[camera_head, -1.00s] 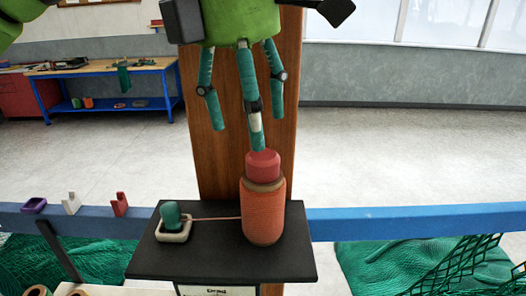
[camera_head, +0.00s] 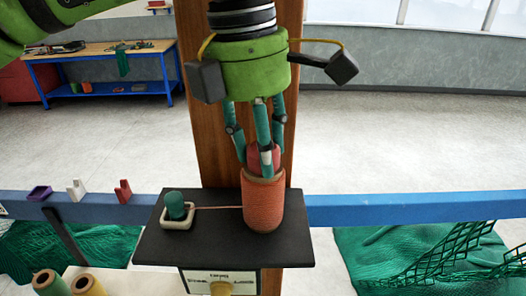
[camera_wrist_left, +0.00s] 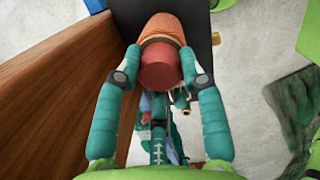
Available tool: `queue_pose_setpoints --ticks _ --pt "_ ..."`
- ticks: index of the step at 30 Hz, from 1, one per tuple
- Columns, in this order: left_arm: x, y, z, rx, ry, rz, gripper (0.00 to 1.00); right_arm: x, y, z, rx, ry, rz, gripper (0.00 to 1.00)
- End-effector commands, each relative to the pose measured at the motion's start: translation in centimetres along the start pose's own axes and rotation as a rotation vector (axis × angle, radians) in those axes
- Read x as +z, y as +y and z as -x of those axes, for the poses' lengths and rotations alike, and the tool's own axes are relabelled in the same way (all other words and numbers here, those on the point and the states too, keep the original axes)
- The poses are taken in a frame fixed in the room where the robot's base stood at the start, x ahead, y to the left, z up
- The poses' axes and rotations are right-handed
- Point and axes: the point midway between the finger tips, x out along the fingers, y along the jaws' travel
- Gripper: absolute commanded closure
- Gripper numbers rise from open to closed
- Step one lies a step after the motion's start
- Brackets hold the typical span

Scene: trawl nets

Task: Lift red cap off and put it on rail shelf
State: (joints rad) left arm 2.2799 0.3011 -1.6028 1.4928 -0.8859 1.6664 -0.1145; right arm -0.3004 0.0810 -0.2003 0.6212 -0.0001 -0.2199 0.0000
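The red cap (camera_head: 262,158) sits on top of an upright orange cylinder (camera_head: 263,205), partly hidden behind my fingers. The cylinder stands on a black shelf (camera_head: 205,250) at the blue rail (camera_head: 400,207). My left gripper (camera_head: 258,158) is above it, pointing down, with its teal fingers spread around the cap. In the left wrist view the cap (camera_wrist_left: 160,68) lies between two fingertips, with the third finger apart from it. I cannot tell whether any finger touches the cap. My right gripper is not in view.
A teal knob (camera_head: 175,205) in a cream holder stands left of the cylinder, with a string between them. A wooden post (camera_head: 218,130) rises close behind. Small purple, white and red pieces line the rail at left. Spools (camera_head: 50,284) stand at lower left. Green nets hang below.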

Motion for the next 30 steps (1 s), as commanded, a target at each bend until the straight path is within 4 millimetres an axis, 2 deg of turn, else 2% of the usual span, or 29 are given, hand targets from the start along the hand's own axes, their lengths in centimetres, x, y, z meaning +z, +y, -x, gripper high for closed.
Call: queue_pose_setpoints --ticks 13,17,22,30 --pt "0.1 0.0 0.4 0.0 0.002 0.0 0.85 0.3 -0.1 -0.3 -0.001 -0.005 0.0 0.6" --pt "0.3 0.0 1.5 0.001 -0.001 0.0 0.85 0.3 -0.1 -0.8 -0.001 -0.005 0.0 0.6" --pt "0.6 0.0 3.9 0.0 0.0 0.0 0.85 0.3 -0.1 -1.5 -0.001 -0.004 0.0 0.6" --pt "4.1 -5.8 7.2 0.002 0.002 -0.005 0.85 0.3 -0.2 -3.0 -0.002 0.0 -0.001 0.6"
